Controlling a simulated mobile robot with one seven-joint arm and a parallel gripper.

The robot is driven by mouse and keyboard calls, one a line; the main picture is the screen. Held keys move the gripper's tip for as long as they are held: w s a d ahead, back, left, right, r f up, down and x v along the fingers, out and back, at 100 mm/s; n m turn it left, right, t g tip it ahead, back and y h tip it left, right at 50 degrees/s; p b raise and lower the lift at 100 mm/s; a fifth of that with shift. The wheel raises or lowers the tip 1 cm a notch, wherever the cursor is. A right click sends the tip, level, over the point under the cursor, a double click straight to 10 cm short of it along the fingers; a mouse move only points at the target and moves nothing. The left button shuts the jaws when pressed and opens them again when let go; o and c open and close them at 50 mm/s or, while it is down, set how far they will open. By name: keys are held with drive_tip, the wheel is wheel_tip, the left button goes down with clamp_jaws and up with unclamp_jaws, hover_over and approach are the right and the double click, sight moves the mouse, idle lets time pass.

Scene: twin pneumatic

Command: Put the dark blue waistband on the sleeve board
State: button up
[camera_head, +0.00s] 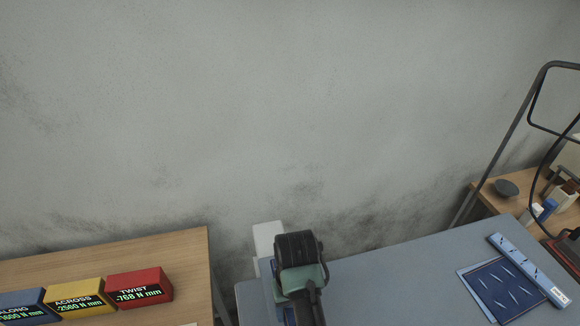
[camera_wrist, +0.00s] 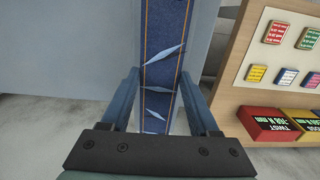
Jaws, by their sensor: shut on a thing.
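In the wrist view the dark blue waistband (camera_wrist: 165,60) is a long denim strip with orange stitch lines and pale slanted marks. It runs away from me between the two fingers of my gripper (camera_wrist: 166,105), which is shut on it. In the head view my gripper (camera_head: 303,275) is over the left end of the blue-grey table and hides most of the strip. A pale narrow board (camera_head: 267,238) shows just behind it, perhaps the sleeve board. I cannot tell whether the waistband touches it.
A dark blue panel (camera_head: 503,289) and a light blue strip (camera_head: 527,268) lie on the blue-grey table (camera_head: 400,275) at right. A wooden bench (camera_head: 190,255) at left holds blue, yellow and red readout blocks (camera_head: 139,288). A dark frame (camera_head: 510,135) stands far right. The table's middle is clear.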

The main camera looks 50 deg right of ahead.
drive_tip(key=shift+f+p, duration=0.4)
drive_tip(key=shift+f, duration=2.25)
drive_tip(key=shift+f, duration=0.2)
drive_tip(key=o, duration=1.4)
drive_tip(key=shift+r, duration=0.1)
wheel_tip(320, 180, up, 11)
drive_tip(key=shift+f+b, duration=0.1)
drive_tip(key=shift+b, duration=0.4)
drive_tip(key=shift+r+p, duration=0.8)
drive_tip(key=shift+p, duration=0.05)
